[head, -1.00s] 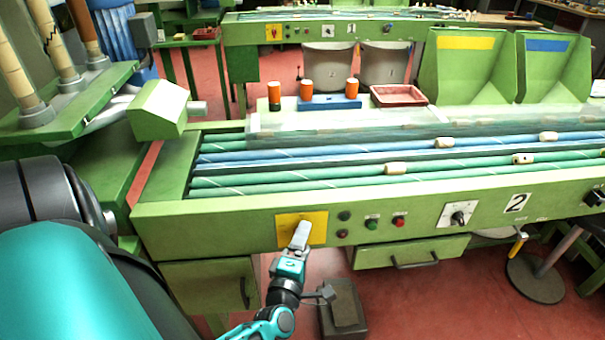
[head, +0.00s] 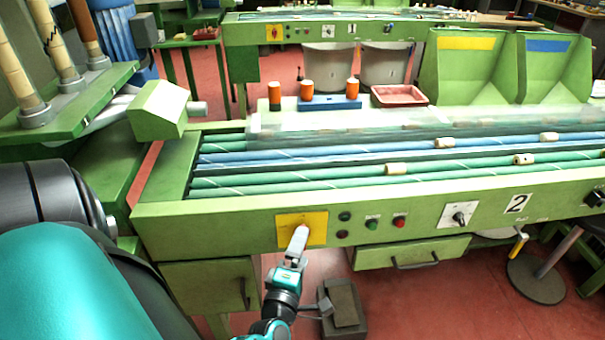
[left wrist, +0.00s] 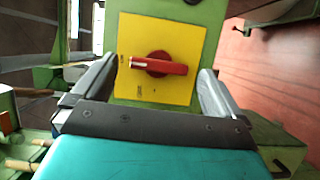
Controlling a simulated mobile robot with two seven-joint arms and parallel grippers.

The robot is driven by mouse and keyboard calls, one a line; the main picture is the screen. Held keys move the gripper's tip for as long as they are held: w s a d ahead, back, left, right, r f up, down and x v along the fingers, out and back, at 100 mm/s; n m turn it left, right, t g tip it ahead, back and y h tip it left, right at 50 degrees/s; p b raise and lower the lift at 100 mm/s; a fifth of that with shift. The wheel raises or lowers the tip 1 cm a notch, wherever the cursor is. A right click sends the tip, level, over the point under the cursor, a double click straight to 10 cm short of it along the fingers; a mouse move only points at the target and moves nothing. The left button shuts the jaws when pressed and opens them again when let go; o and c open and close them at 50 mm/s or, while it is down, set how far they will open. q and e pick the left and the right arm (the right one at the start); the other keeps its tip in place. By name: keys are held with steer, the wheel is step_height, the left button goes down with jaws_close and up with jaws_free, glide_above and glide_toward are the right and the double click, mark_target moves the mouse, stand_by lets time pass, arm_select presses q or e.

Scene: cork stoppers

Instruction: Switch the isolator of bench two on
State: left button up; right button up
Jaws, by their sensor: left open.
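Small labels on the plate are too blurred to read. My left gripper (head: 304,229) is open in front of the plate and hides the handle in the head view. In the left wrist view, its fingers (left wrist: 157,66) stand either side of the handle, apparently without touching it.
Right of the plate are small dark lamps, a green button (head: 372,223), a red button (head: 399,221) and a black rotary knob (head: 459,217). A drawer (head: 412,254) is below.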

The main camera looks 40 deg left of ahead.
arm_select(q)
steer(key=v, duration=1)
steer(key=shift+s, duration=0.1)
steer(key=w+d+f+m+g+h, duration=0.1)
steer(key=d+m+h, duration=0.4)
steer(key=m, duration=0.8)
steer(key=w+d+f+m+g+h, duration=0.1)
steer(key=d+m+g+h, duration=0.3)
steer(key=m, duration=0.9)
steer(key=shift+w+d+f+h, duration=0.25)
steer(key=shift+d+f+h, duration=0.25)
steer(key=shift+d+h, duration=0.45)
steer(key=shift+d, duration=0.1)
